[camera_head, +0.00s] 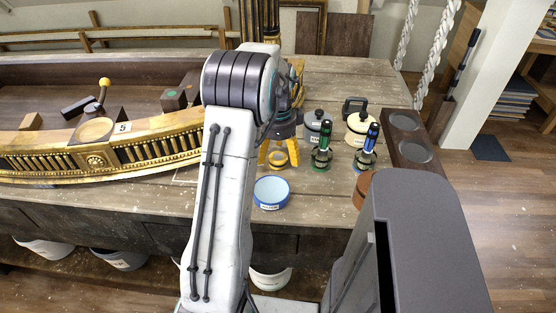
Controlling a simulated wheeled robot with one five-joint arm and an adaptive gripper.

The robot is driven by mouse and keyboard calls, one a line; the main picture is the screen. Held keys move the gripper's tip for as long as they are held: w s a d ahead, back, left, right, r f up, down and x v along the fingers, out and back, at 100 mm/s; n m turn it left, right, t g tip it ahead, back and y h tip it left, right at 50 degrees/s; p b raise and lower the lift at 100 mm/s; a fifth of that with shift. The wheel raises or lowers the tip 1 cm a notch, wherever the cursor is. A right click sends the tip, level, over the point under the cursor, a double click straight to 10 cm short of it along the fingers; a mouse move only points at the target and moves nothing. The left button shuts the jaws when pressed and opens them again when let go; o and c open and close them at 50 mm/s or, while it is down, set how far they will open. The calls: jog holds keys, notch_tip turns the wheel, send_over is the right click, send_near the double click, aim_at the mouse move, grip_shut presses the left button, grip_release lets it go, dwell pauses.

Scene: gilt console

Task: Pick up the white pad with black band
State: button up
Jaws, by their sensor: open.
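A cream-white round pad-like piece (356,137) with a black strap or handle (355,106) over its top sits toward the back right of the wooden table. It best fits the white pad with black band; its lower front is partly hidden by a blue-topped tool. My gripper (278,154) has yellow fingers pointing down, spread apart and open. It is over the table, to the left of the cream piece and apart from it. A yellowish round thing shows between the fingers; I cannot tell whether it is touched.
A blue round tin (271,193) stands in front of my gripper. A grey lidded pot (314,129), a green tool (322,150) and a blue tool (367,150) stand close together. A dark tray (421,172) lines the right edge. A gilt console (60,157) fills the left.

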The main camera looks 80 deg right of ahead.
aim_at(278, 156)
jog(key=shift+f, duration=0.55)
jog(key=c, duration=1.1)
jog(key=shift+c, duration=0.2)
jog(key=shift+r, duration=0.15)
notch_tip(278, 156, up, 10)
jog(key=shift+f+p, duration=0.1)
jog(key=shift+p, duration=0.2)
